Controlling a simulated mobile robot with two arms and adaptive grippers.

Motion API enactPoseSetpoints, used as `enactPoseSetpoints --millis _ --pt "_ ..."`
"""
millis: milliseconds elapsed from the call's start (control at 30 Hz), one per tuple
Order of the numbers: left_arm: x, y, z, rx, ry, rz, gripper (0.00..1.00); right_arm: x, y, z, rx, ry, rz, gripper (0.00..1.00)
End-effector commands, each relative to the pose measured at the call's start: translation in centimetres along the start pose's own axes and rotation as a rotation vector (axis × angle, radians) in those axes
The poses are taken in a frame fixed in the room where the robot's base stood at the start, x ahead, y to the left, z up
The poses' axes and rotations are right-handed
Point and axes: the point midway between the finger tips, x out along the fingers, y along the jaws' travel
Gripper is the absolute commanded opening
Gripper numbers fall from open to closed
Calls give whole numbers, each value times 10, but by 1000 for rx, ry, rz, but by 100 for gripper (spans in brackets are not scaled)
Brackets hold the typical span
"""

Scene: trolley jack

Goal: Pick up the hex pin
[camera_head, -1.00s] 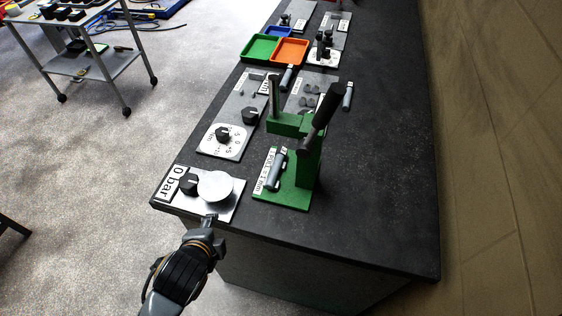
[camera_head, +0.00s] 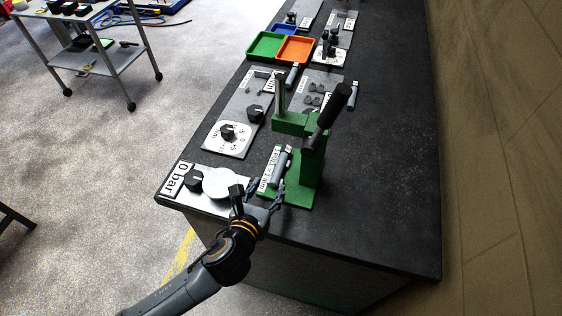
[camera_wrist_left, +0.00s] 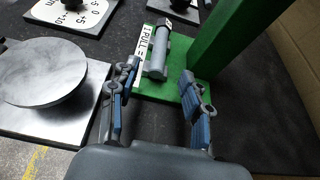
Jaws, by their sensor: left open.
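A grey pin-like cylinder (camera_head: 281,166) lies on the green base of a lever press (camera_head: 298,194), beside a white "1 PULL" label. I cannot tell whether it is the hex pin. It also shows in the left wrist view (camera_wrist_left: 158,50), ahead of the fingers. My left gripper (camera_head: 258,193) is open and empty at the front edge of the bench. In the left wrist view the gripper (camera_wrist_left: 160,76) has its two fingers spread, with the cylinder beyond and between them, apart from both. Similar grey cylinders lie near the orange tray (camera_head: 292,75) and right of the press (camera_head: 353,95). My right gripper is not in view.
A round metal disc (camera_head: 221,184) and a "0 bar" plate (camera_head: 179,178) sit left of the press. Green (camera_head: 265,46) and orange (camera_head: 295,49) trays stand farther back. The bench's right side is clear.

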Motion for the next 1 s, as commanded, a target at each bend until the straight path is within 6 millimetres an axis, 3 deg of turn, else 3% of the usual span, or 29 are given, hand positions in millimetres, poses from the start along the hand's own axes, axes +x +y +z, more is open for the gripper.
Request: enactPoseSetpoints --millis 133,467,700,1000 --pt "26 0 1 -3 0 2 48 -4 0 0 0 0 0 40" --pt "50 0 2 -5 1 2 48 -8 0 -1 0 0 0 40" --pt "82 0 1 -4 1 2 48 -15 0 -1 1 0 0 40" --pt "93 0 0 -4 1 1 48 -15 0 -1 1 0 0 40"
